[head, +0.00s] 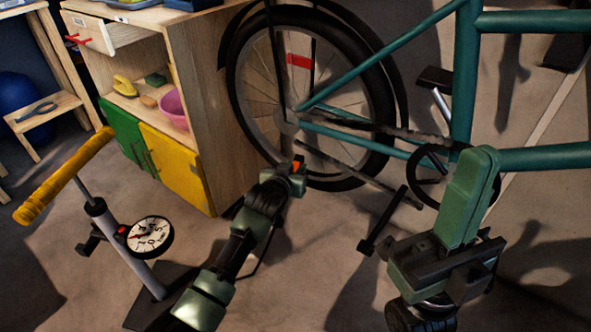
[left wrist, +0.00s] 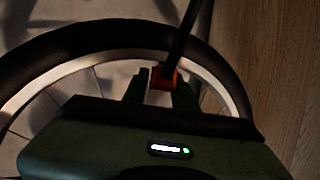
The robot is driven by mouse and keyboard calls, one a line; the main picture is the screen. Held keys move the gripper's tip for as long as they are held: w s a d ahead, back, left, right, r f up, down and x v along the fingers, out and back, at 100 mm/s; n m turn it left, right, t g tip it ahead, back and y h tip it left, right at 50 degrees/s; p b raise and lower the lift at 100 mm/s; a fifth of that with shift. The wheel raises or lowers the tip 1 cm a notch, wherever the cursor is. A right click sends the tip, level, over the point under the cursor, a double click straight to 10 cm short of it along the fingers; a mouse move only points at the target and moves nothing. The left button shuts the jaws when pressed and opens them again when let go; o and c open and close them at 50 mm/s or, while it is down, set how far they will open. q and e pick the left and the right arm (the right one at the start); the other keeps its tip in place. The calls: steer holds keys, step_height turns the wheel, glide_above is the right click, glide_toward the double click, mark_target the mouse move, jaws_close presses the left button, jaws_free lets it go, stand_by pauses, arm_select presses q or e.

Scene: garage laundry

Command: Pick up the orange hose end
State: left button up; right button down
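The orange hose end (head: 297,164) is a small orange-red block, held off the floor in front of the bicycle's rear wheel. My left gripper (head: 293,170) has its two dark fingers close against either side of it. In the left wrist view the orange hose end (left wrist: 163,77) sits between the fingertips (left wrist: 161,84), with a black hose running up and right from it. Part of it is hidden by the fingers. My right gripper (head: 445,268) is at the lower right, away from the hose end; its fingertips cannot be made out.
The floor pump with yellow handle (head: 62,178) and round gauge (head: 151,237) stands at the lower left. The teal bicycle's rear wheel (head: 383,98) and pedal (head: 366,247) are close to my arms. A wooden cabinet (head: 222,125) stands behind left. Some floor between is clear.

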arm_select(q)
jaws_close()
